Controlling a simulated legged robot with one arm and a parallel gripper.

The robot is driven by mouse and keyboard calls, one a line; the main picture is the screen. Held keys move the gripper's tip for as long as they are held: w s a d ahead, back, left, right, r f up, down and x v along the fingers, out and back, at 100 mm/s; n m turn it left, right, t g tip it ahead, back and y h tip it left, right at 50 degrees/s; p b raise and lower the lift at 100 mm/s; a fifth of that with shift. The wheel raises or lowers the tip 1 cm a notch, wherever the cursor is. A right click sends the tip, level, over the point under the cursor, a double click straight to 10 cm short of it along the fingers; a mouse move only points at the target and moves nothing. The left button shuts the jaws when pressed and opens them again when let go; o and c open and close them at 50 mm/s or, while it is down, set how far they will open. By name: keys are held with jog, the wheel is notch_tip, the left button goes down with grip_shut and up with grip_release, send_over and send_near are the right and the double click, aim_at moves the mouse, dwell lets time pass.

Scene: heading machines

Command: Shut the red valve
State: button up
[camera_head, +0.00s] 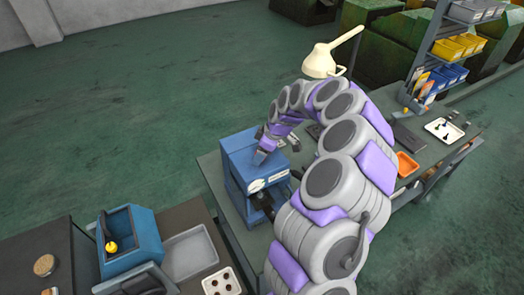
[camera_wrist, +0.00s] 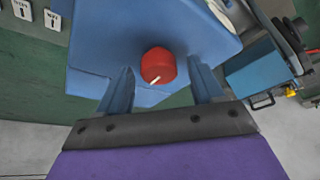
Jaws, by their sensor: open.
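The red valve (camera_wrist: 158,64) is a round red knob with a white pointer line, on a blue machine housing (camera_wrist: 95,35) in the wrist view. The line points toward the lower left of the knob. My gripper (camera_wrist: 163,74) is open, with one blue finger on each side of the knob. I cannot tell whether either finger touches it. In the head view my arm arches over the bench and my gripper (camera_head: 264,154) is at the blue machine (camera_head: 235,170). The red knob does not show in the head view.
A cream lamp (camera_head: 322,60) stands behind my arm. An orange tray (camera_head: 406,164) and a white tray (camera_head: 444,130) lie on the bench at right. A second blue machine (camera_head: 128,240) and a grey tray (camera_head: 190,252) are at lower left. Green floor is open at left.

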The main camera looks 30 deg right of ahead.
jog(key=shift+a, duration=0.35)
jog(key=shift+c, duration=0.8)
jog(key=shift+d, duration=0.65)
jog(key=c, duration=0.5)
jog(key=shift+a, duration=0.15)
jog(key=c, duration=0.4)
jog(key=shift+r, duration=0.1)
